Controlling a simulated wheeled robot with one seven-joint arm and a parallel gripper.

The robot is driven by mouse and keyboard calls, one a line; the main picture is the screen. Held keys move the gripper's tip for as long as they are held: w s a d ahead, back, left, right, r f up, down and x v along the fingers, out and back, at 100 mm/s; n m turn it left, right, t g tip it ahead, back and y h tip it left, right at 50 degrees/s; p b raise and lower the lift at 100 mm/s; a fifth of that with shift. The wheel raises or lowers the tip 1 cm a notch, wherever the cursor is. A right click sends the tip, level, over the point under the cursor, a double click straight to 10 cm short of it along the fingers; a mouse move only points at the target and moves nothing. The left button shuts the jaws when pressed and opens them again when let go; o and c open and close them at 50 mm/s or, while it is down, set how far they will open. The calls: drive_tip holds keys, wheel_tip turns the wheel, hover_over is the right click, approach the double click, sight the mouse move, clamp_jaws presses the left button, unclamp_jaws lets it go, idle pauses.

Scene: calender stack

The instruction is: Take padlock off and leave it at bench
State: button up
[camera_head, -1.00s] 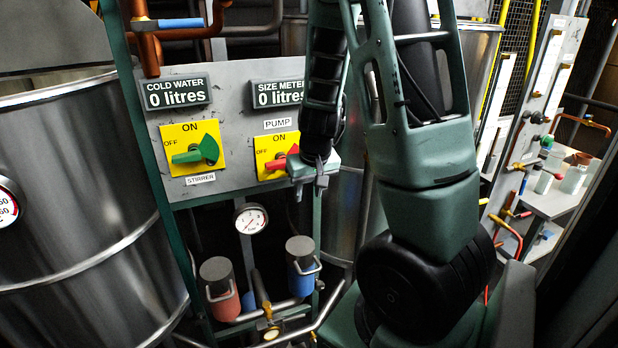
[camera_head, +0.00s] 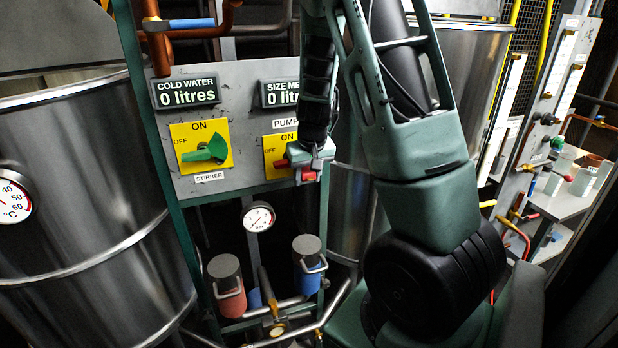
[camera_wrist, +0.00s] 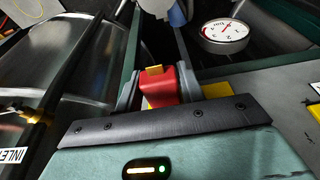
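My gripper (camera_head: 309,170) is at the lower edge of the pump panel, with its fingers pointing down and a red block between them. In the wrist view the red block (camera_wrist: 160,84) has a small yellow tab on top and sits between the two grey fingers (camera_wrist: 157,78). I take it for the padlock, but its shackle is hidden. The fingers look close to its sides; whether they press on it does not show. The red pump handle (camera_head: 280,163) shows just left of my gripper, on a yellow plate (camera_head: 273,150). No bench is clearly identifiable.
A green stirrer handle (camera_head: 208,151) is to the left on the same grey panel. Below are a pressure gauge (camera_head: 258,217), a red canister (camera_head: 226,285) and a blue one (camera_head: 307,262). A pale shelf with small bottles (camera_head: 565,205) is at right. A steel tank (camera_head: 85,220) stands left.

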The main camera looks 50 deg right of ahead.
drive_tip(key=c, duration=0.7)
drive_tip(key=shift+s+a, duration=0.1)
drive_tip(key=shift+s, duration=0.05)
drive_tip(key=shift+s+a+b, duration=0.25)
drive_tip(key=shift+s+a, duration=0.3)
drive_tip(key=shift+s, duration=0.35)
drive_tip(key=shift+s+a+b, duration=0.2)
drive_tip(key=shift+s+a, duration=0.35)
drive_tip(key=shift+s, duration=0.3)
drive_tip(key=shift+s, duration=0.1)
